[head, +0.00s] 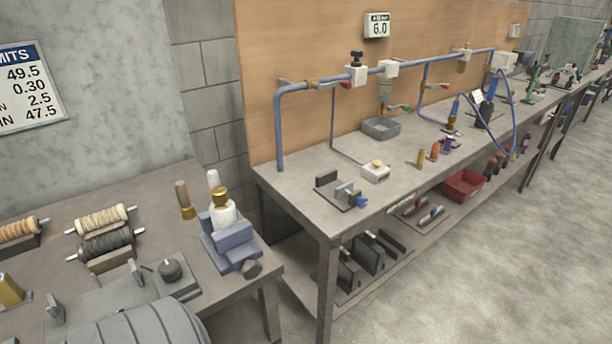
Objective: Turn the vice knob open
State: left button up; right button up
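A blue-grey vice (229,243) stands near the right corner of the left table. A dark round knob (251,268) is at its front, by the table edge. A white bottle-like piece with a gold collar (222,210) stands upright at the vice; I cannot tell whether the jaws grip it. A smaller grey vice-like fixture (345,192) with a blue knob (361,201) sits on the long bench. Neither of my grippers is in view.
The left table (60,202) also holds thread spools (103,219), a wooden-handled tool (185,200) and a plate with a dark knob (170,269). A large grey ribbed curved shape (145,325) fills the bottom edge. The floor (500,270) at right is clear.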

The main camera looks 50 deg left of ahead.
aim_at(251, 270)
jog(key=i, duration=2.8)
jog(key=u, duration=4.65)
jog(key=i, duration=0.5)
